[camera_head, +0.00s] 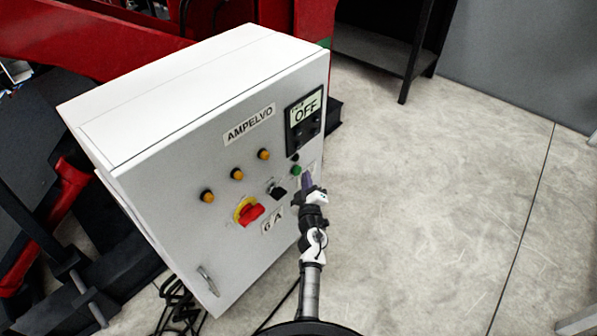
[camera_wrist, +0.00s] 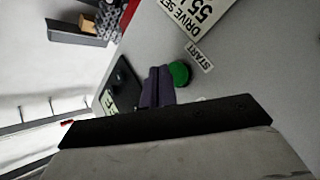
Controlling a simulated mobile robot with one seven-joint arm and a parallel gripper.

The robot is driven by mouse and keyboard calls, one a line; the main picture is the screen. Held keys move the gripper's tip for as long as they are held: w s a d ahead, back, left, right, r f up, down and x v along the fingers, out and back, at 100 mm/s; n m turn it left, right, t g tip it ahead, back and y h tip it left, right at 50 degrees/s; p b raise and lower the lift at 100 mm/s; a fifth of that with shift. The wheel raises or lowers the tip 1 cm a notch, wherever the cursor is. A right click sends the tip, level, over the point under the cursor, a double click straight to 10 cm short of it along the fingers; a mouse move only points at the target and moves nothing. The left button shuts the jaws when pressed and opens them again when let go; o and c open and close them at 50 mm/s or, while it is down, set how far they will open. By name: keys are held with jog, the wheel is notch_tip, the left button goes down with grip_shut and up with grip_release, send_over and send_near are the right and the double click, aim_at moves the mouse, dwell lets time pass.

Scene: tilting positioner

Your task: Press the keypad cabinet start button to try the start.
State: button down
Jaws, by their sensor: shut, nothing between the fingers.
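The keypad cabinet (camera_head: 180,180) is a white box labelled AMPELVO, with a display (camera_head: 306,112) that reads OFF. The green start button (camera_head: 296,170) is on its front face, below the display. In the wrist view the green button (camera_wrist: 179,73) sits beside a START label (camera_wrist: 200,57). My gripper (camera_head: 307,182) is at the front face, just below and right of the button. In the wrist view its purple fingers (camera_wrist: 158,86) are shut and empty, right next to the button. I cannot tell whether they touch it or the panel.
The cabinet front also has several amber lamps (camera_head: 237,174), a red rotary switch on a yellow plate (camera_head: 250,211), a black selector (camera_head: 277,191) and a door handle (camera_head: 207,279). Red machinery (camera_head: 80,38) stands behind. The floor (camera_head: 430,200) at right is clear.

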jog(key=shift+w+a, duration=0.1)
jog(key=shift+a, duration=0.05)
dwell(0.3)
jog(key=shift+w+a, duration=0.15)
jog(key=shift+a, duration=0.1)
jog(key=shift+w+a, duration=0.3)
jog(key=shift+a, duration=0.05)
dwell(0.9)
jog(key=shift+s+d, duration=0.55)
jog(key=shift+d, duration=0.15)
jog(key=shift+d+p, duration=0.1)
jog(key=shift+p, duration=0.2)
jog(key=s+d+p, duration=0.1)
jog(key=d, duration=0.1)
jog(key=s+d+p, duration=0.1)
jog(key=s+d, duration=0.1)
